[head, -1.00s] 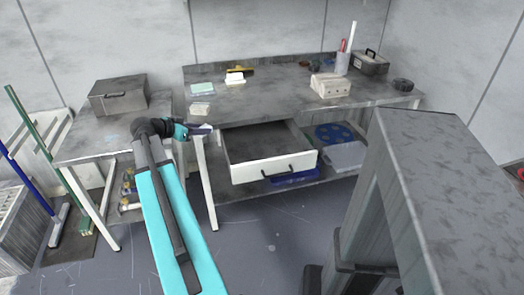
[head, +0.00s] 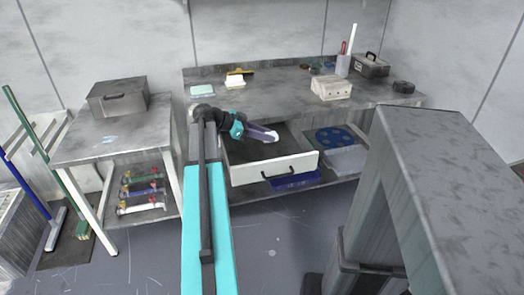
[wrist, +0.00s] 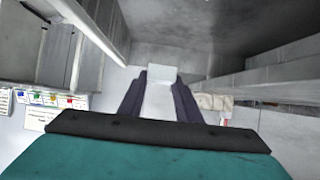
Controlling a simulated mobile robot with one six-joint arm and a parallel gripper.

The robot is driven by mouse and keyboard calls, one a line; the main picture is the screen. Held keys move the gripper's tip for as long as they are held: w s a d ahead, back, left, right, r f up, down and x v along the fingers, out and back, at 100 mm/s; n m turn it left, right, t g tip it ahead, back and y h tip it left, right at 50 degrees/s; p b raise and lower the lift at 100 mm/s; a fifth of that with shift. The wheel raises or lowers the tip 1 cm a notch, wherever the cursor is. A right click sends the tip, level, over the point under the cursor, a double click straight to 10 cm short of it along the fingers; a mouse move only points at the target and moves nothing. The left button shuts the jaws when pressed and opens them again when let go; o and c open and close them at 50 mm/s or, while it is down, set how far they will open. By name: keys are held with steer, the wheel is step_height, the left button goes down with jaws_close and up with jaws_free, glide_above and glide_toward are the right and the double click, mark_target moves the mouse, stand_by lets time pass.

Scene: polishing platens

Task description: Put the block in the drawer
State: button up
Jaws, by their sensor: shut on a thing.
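My gripper (head: 265,134) is above the open drawer (head: 248,174), near its back right part in the head view. It is shut on a pale white block (wrist: 160,95), which lies between the two dark purple-grey fingers in the wrist view. In the head view only a small pale bit of the block (head: 272,136) shows at the fingertips. The drawer is pulled out from under the grey bench, with a white front and a dark handle. The part of its inside that I can see is bare; my arm and gripper hide some of it.
The bench top (head: 290,90) holds a beige block-like thing (head: 331,88), a white-and-yellow item (head: 235,82), a cup (head: 343,65) and a dark case (head: 370,66). A side table (head: 85,140) with a grey box (head: 118,97) stands left. A large grey structure (head: 440,160) fills the right.

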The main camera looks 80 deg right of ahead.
glide_above(264, 155)
steer(key=a, duration=0.4)
steer(key=shift+s+d+f, duration=0.15)
steer(key=shift+s+f, duration=0.05)
steer(key=shift+f, duration=1.4)
steer(key=shift+s+d+f, duration=0.1)
steer(key=shift+s+f, duration=0.05)
steer(key=shift+f, duration=1.4)
steer(key=shift+f, duration=0.1)
steer(key=shift+f+b, duration=0.4)
steer(key=shift+f, duration=1.35)
steer(key=shift+f, duration=0.1)
steer(key=o, duration=1.1)
